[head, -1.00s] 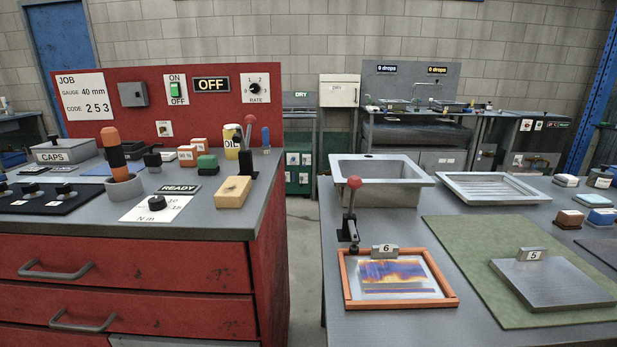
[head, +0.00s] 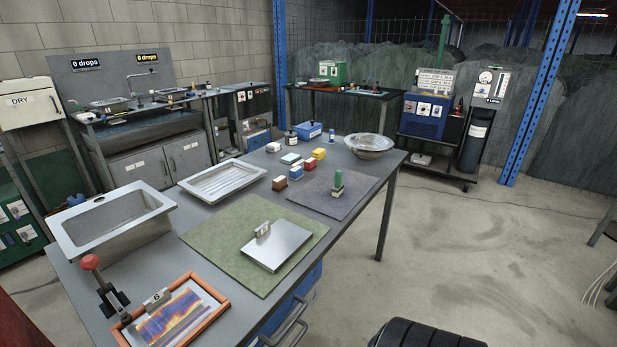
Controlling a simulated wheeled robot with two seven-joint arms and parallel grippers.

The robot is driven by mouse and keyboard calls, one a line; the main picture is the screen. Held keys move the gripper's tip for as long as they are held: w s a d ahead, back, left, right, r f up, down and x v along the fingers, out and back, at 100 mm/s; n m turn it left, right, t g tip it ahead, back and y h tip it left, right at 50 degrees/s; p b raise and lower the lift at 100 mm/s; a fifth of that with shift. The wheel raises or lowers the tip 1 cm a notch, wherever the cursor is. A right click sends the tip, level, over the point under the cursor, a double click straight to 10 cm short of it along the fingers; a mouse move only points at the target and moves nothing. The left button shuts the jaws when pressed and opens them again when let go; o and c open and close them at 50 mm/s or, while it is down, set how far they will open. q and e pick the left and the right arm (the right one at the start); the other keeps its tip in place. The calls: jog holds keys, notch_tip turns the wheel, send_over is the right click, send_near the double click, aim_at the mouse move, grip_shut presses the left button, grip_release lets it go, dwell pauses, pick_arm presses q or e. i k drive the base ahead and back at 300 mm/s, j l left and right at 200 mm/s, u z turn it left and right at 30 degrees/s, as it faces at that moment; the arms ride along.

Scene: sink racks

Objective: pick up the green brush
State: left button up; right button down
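A small upright green piece (head: 338,181) with a pale base stands on the dark grey mat (head: 312,200) on the right part of the long grey table. It looks like the green brush, but it is too small to be sure. Neither of my grippers shows in the head view.
The table (head: 225,274) also bears a sink (head: 112,228), a ribbed tray (head: 222,180), a green mat (head: 205,240) with a metal plate (head: 277,246), several small coloured blocks (head: 280,183) and a round basin (head: 369,145). A black ribbed object (head: 425,334) is at the bottom. Floor (head: 455,240) right of the table is open.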

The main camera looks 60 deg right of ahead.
aim_at(337, 190)
jog(key=z, duration=1.95)
